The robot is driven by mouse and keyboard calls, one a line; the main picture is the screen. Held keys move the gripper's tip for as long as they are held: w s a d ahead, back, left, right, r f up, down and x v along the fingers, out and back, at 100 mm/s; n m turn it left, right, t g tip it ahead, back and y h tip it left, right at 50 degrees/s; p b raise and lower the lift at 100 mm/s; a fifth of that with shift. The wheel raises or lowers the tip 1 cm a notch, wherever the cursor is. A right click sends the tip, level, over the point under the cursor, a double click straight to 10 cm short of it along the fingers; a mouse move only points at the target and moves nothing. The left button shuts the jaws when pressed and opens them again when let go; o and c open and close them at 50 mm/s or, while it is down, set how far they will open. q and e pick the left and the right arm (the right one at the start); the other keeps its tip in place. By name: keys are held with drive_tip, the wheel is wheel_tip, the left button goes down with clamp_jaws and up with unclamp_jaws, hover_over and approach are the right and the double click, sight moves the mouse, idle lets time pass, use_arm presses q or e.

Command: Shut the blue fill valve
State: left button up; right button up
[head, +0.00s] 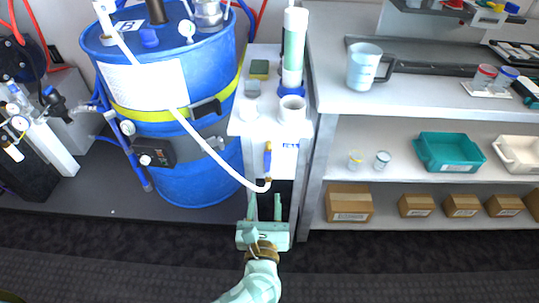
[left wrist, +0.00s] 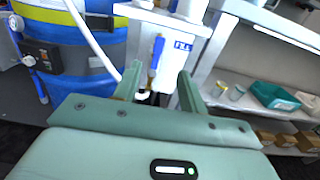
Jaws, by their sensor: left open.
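The blue fill valve (head: 267,160) is a small blue lever on a brass fitting, on the front of the white proportioner stand. Its handle stands upright beside a label reading FILL (left wrist: 183,45). It also shows in the left wrist view (left wrist: 157,50), above and between the fingers. My left gripper (head: 265,200) is open and empty, with its two pale green fingers pointing at the stand just below the valve. In the left wrist view the fingers (left wrist: 160,82) lie either side of the brass fitting's lower end; I cannot tell whether they touch anything. My right gripper is not in view.
A blue drum (head: 195,85) with a yellow band stands left of the stand. A white hose (head: 205,145) curves from the drum to near the valve. A grey shelf unit (head: 400,95) with a jug, bins and boxes stands close on the right. The floor in front is clear.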

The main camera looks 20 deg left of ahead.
sight(268, 158)
use_arm(q)
drive_tip(key=b+x, duration=0.1)
drive_tip(key=x, duration=0.6)
drive_tip(key=b+x, duration=0.1)
drive_tip(key=x, duration=0.6)
drive_tip(key=shift+w+f+b, duration=0.2)
drive_tip(key=shift+b, duration=0.15)
drive_tip(key=shift+w+a+r, duration=0.1)
drive_tip(key=shift+w+a, duration=0.1)
drive_tip(key=shift+w, duration=0.35)
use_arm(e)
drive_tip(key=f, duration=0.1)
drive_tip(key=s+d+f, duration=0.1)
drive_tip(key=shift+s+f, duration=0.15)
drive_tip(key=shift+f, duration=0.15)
use_arm(q)
clamp_jaws()
